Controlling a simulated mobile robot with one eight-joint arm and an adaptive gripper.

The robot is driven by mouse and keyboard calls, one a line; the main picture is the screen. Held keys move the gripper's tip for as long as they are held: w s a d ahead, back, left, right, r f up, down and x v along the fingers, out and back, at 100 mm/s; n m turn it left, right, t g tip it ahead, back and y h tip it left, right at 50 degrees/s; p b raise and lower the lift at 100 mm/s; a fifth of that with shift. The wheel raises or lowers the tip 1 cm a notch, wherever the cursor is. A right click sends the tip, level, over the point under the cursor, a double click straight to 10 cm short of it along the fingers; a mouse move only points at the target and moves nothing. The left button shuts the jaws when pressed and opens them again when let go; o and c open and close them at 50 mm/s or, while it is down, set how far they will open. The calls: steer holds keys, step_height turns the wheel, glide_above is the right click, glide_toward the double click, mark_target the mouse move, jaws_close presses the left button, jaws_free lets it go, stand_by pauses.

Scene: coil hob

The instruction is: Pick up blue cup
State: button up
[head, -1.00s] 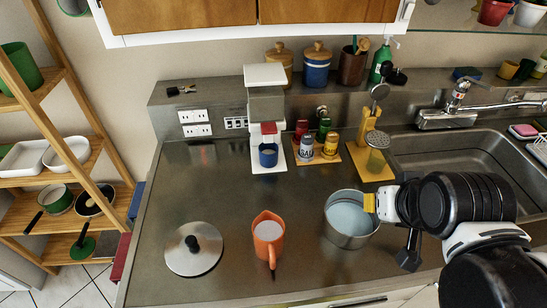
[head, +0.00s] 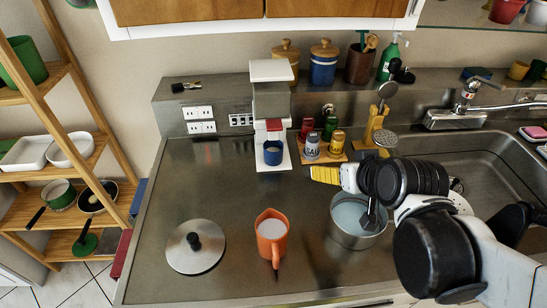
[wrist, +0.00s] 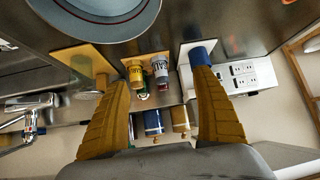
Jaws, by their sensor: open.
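The blue cup (head: 273,152) stands upright on the base of a white coffee machine (head: 271,112) at the back of the counter. My gripper (head: 326,175) is to the right of the cup and nearer the front, above the counter, with yellow fingers and nothing between them. In the wrist view the two yellow fingers (wrist: 160,95) are wide apart. The blue cup also shows in the wrist view (wrist: 200,55), partly hidden behind the right finger. The gripper appears apart from the cup.
Spice jars (head: 312,146) stand just right of the coffee machine. A steel pot (head: 345,237) stands below my arm, an orange jug (head: 271,238) and a lid (head: 195,247) nearer the front. The counter left of the machine is clear. A sink (head: 480,165) is at right.

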steer(key=w+a+f+n+t+y+b, duration=0.1)
steer(key=w+a+f, duration=0.1)
steer(key=a, duration=0.1)
steer(key=w+a+f+n+t+y, duration=0.1)
steer(key=w+a+f, duration=0.2)
steer(key=a, duration=0.1)
steer(key=w+a+f+y+b, duration=0.1)
steer(key=w+a+f, duration=0.2)
steer(key=shift+w+a+f+n+t+b, duration=0.1)
steer(key=shift+a+f+n+t+b, duration=0.05)
steer(key=shift+a+n+t+b, duration=0.25)
steer(key=shift+w+a+f, duration=0.15)
steer(key=shift+a+f, duration=0.25)
glide_toward(270, 150)
steer(key=shift+w+a+f+y+b, duration=0.1)
steer(key=shift+w+f+y+b, duration=0.1)
steer(key=shift+w+f, duration=0.25)
steer(key=shift+w+f+y+b, duration=0.2)
steer(key=shift+w+f, duration=0.05)
steer(key=shift+f, duration=0.4)
steer(key=x, duration=0.2)
steer(key=b+x, duration=0.2)
steer(key=x, duration=0.1)
steer(key=shift+w+a+r, duration=0.2)
steer(key=shift+w, duration=0.2)
steer(key=c, duration=1.3)
steer(key=shift+s+d+r, duration=0.1)
steer(key=shift+s+r, duration=0.05)
steer(key=shift+r, duration=0.05)
